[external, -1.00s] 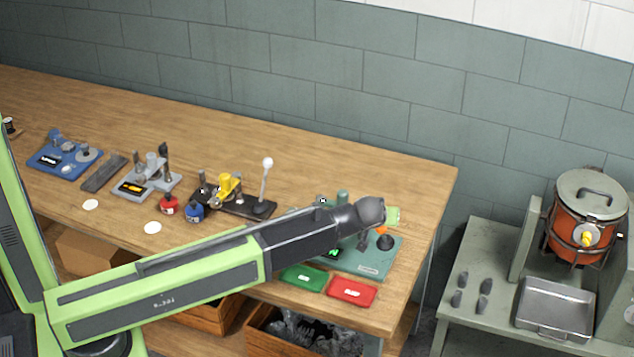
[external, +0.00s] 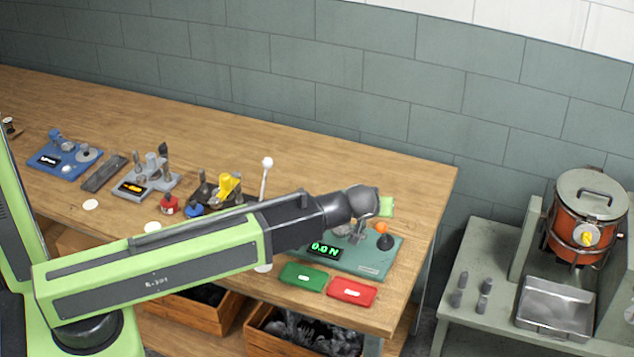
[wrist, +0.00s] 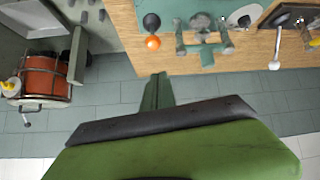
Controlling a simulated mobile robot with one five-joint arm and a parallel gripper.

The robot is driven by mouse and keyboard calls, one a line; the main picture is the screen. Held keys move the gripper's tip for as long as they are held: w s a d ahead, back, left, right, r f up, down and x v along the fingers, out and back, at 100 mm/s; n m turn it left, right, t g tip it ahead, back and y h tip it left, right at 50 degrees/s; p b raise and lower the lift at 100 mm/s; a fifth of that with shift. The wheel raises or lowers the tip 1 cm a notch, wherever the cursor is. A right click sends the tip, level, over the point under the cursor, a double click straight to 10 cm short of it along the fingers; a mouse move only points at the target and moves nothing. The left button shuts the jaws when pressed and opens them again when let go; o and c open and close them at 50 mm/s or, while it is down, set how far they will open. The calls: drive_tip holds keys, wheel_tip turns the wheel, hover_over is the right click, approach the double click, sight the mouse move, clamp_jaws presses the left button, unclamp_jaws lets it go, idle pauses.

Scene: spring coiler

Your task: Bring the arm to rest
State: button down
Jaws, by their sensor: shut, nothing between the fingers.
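My gripper (external: 386,207) is light green and shows at the end of my dark wrist in the external view, mostly hidden behind it. It is over the green force tester (external: 370,268) at the right end of the bench and seems clear of it. In the wrist view my gripper (wrist: 157,90) is shut, with nothing between its fingers. The tester's display (external: 325,249) reads 0.0 N, and its orange knob (external: 381,228) stands beside my wrist. The knob also shows in the wrist view (wrist: 153,42).
A green tray (external: 303,277) and a red tray (external: 351,291) lie at the bench's front edge. A white-knobbed lever (external: 267,163) stands left of my wrist. An orange pot (external: 582,225) and a metal pan (external: 555,307) are on the right stand. The bench's back strip is clear.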

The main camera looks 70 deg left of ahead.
drive_tip(key=shift+s+d+r, duration=0.1)
drive_tip(key=shift+d, duration=0.1)
drive_tip(key=s+d+f+m+g+h+b, duration=0.2)
drive_tip(key=s+d+f+m, duration=0.3)
drive_tip(key=s+d, duration=0.3)
drive_tip(key=s+d+f+m+g+h+b, duration=0.2)
drive_tip(key=s+d+f+m+g+h, duration=0.2)
drive_tip(key=s, duration=0.8)
drive_tip(key=d+f+m+h, duration=0.1)
drive_tip(key=d+f+m, duration=0.1)
drive_tip(key=d+f, duration=0.1)
drive_tip(key=shift+d, duration=0.7)
idle(0.7)
